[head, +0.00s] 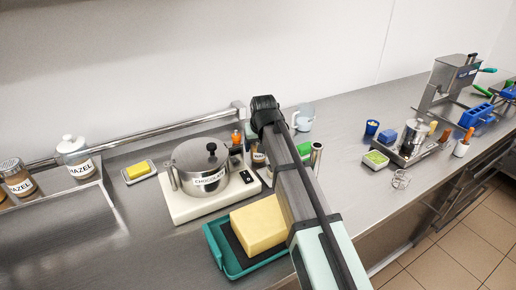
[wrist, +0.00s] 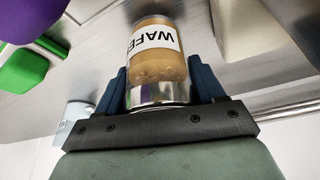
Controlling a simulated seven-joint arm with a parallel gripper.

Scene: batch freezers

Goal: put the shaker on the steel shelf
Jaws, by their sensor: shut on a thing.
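The shaker (wrist: 158,65) is a clear jar with tan contents, a metal lid and a white label starting "WAFE". My gripper (wrist: 160,92) is shut on it around the lid end, with one dark finger on each side. In the head view, a small brown labelled jar (head: 258,157), apparently the shaker, shows beside my arm; my fingers are hidden there. The steel shelf (head: 88,186) is at the far left and bears jars labelled HAZEL. I cannot tell whether the shaker touches the counter.
A chocolate pot (head: 201,168) on a cream base stands between shaker and shelf, with a butter dish (head: 139,171) beside it. A yellow block (head: 259,224) on a teal tray (head: 216,246) is in front. A steel rail (head: 200,123) runs behind. Counter right of centre is partly clear.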

